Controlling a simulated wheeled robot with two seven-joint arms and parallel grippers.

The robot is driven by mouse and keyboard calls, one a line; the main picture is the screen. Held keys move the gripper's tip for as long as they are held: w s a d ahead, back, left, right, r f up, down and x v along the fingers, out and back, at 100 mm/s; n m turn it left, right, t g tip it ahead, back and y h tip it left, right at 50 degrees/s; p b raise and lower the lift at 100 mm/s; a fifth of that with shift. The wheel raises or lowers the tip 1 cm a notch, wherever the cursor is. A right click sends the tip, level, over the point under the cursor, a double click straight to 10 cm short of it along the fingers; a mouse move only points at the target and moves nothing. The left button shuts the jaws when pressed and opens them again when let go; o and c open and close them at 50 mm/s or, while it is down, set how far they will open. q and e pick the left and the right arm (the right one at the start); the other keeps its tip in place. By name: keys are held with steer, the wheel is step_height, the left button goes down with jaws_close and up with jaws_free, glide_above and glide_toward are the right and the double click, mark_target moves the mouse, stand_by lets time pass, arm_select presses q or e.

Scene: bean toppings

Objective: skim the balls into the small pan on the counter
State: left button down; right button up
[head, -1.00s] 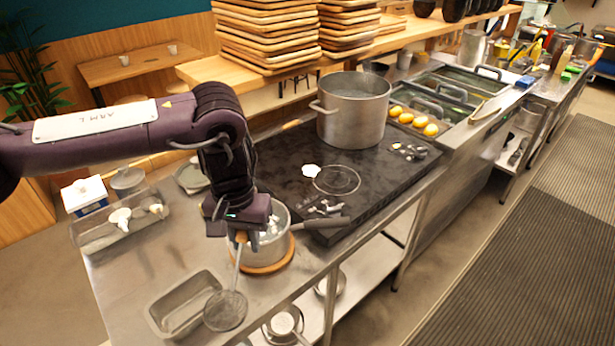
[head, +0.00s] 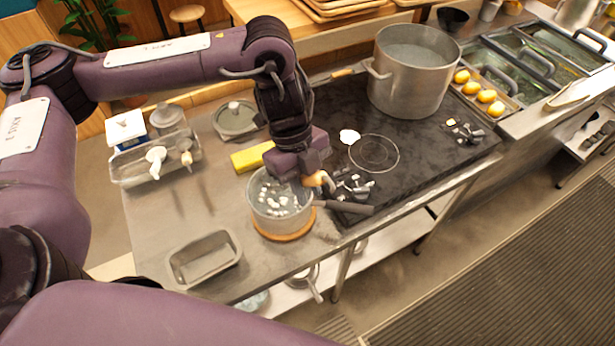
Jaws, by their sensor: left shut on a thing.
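The small metal pan (head: 257,213) stands on a round wooden board (head: 284,237) at the counter's front, its dark handle pointing right. Several small white balls (head: 277,197) lie inside it. My left gripper (head: 315,180) is at the pan's right rear rim, shut on the wooden handle of the skimmer (head: 322,180). The skimmer's mesh head cannot be made out. The large pot (head: 410,85) stands on the black cooktop with cloudy liquid in it; no balls can be made out there. My right gripper is not in view.
A rectangular metal tin (head: 238,258) stands on the counter left of the pan. A yellow block (head: 248,157) and a lidded dish (head: 239,118) are behind. A clear tray (head: 130,172) is at the left. Dark pieces (head: 355,185) lie on the cooktop's near edge.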

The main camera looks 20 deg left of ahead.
arm_select(q)
steer(key=shift+s+d+r+m+g, duration=0.15)
steer(key=shift+m+g, duration=0.25)
steer(key=shift+m, duration=0.7)
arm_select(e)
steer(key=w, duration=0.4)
arm_select(q)
steer(key=w+a+f+b, duration=0.1)
steer(key=f+b, duration=0.5)
steer(key=f, duration=0.1)
steer(key=w+a+f+y+b, duration=0.1)
steer(key=a+f+b, duration=0.1)
steer(key=f+b, duration=0.5)
steer(key=shift+w+t, duration=0.25)
steer(key=shift+t, duration=0.15)
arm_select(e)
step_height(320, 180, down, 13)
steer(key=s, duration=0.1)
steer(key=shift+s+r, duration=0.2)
arm_select(q)
steer(key=shift+a, duration=0.1)
